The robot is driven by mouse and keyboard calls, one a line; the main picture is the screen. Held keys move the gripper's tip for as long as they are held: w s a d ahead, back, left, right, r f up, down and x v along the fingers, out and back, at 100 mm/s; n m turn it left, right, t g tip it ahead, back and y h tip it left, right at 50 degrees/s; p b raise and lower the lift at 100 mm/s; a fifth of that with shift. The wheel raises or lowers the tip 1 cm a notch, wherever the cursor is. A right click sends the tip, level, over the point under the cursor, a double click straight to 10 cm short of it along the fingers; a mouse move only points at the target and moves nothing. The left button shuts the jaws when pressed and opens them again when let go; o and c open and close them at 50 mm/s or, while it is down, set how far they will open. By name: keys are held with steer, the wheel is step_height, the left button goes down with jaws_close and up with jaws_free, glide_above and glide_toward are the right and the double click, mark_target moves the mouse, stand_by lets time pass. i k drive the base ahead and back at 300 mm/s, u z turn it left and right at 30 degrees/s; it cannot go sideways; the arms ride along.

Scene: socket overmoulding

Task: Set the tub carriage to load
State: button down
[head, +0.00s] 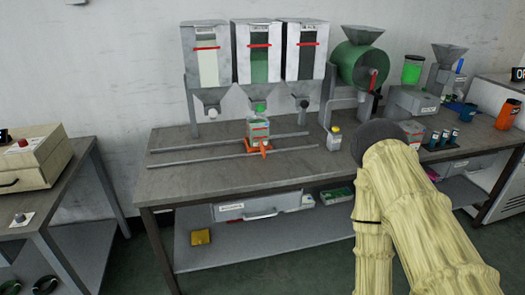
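The tub carriage (259,147) sits on two grey rails (190,162) on the workbench, with orange parts at its front. It stands below the middle of three hoppers. A small tub (259,130), whitish with green, stands upright on it, close under the green outlet (259,107) of the middle hopper (258,52). Any position marks on the rails are too small to read. My arm, in a beige sleeve with a dark rounded joint, rises at the right in front of the bench. My gripper does not show.
The left hopper (206,55) and right hopper (304,50) flank the middle one. A green drum machine (359,64) stands right of the rails, with a small yellow-capped bottle (334,138) by its foot. Blue-topped containers (444,137) stand farther right. The bench's front left is clear.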

mark_target(262, 149)
steer(key=u, duration=0.8)
steer(key=i, duration=0.55)
steer(key=z, duration=0.6)
